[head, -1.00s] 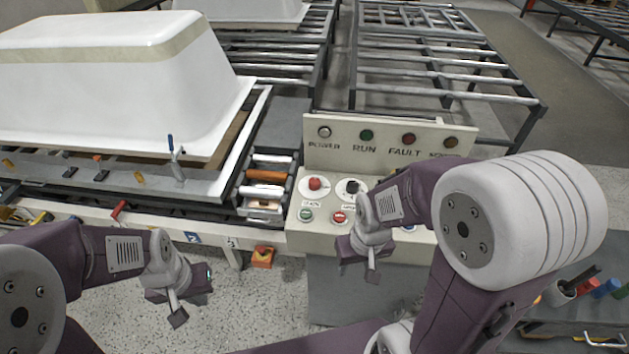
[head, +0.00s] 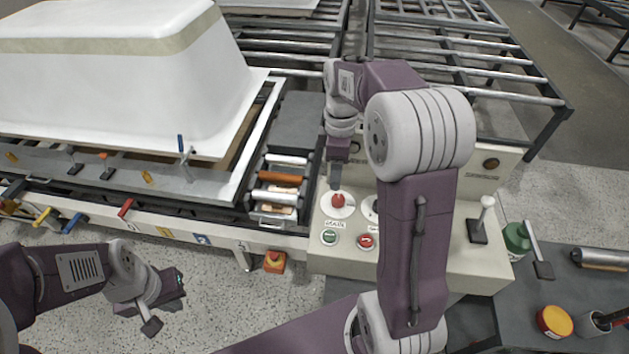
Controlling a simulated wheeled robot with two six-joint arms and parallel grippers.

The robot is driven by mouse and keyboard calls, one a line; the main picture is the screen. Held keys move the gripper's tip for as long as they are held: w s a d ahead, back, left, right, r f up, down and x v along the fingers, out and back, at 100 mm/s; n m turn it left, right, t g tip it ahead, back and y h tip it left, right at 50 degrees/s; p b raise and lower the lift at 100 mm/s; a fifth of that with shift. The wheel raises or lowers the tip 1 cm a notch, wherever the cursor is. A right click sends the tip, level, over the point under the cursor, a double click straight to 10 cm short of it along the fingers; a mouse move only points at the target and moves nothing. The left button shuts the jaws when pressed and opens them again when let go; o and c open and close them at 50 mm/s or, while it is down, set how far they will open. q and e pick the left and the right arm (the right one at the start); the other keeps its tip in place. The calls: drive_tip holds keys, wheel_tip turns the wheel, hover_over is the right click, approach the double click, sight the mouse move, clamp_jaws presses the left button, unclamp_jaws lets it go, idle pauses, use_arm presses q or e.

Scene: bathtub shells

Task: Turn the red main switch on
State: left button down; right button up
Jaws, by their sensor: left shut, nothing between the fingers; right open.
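The red main switch (head: 338,201) is a red knob on a round white plate, at the upper left of the cream control panel (head: 470,262). My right gripper (head: 336,184) points down just above and behind the red knob, with its fingers close to it. Its jaws are open, though the finger gap is hard to see; whether it touches the knob cannot be told. My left gripper (head: 150,318) is shut and empty over the floor at the lower left, away from the panel. My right arm hides the middle of the panel and most of its lamps.
Below the switch are a green button (head: 329,237) and a red button (head: 365,241). A lever (head: 480,222) stands at the panel's right. A white tub shell (head: 120,70) lies on the conveyor at left.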

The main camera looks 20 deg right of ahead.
sight(338, 198)
drive_tip(key=shift+s+d, duration=0.2)
drive_tip(key=shift+s, duration=0.4)
drive_tip(key=shift+s+d, duration=0.15)
drive_tip(key=shift+s, duration=0.4)
drive_tip(key=f, duration=0.2)
drive_tip(key=f+b, duration=0.1)
drive_tip(key=f, duration=0.2)
drive_tip(key=w+f, duration=0.1)
drive_tip(key=f, duration=0.2)
drive_tip(key=shift+a, duration=0.15)
drive_tip(key=shift+s+f, duration=0.3)
use_arm(q)
drive_tip(key=shift+s+d+f, duration=0.15)
drive_tip(key=shift+s+f, duration=0.25)
drive_tip(key=shift+s, duration=0.3)
drive_tip(key=shift+w, duration=0.1)
use_arm(e)
drive_tip(key=shift+w, duration=0.15)
clamp_jaws()
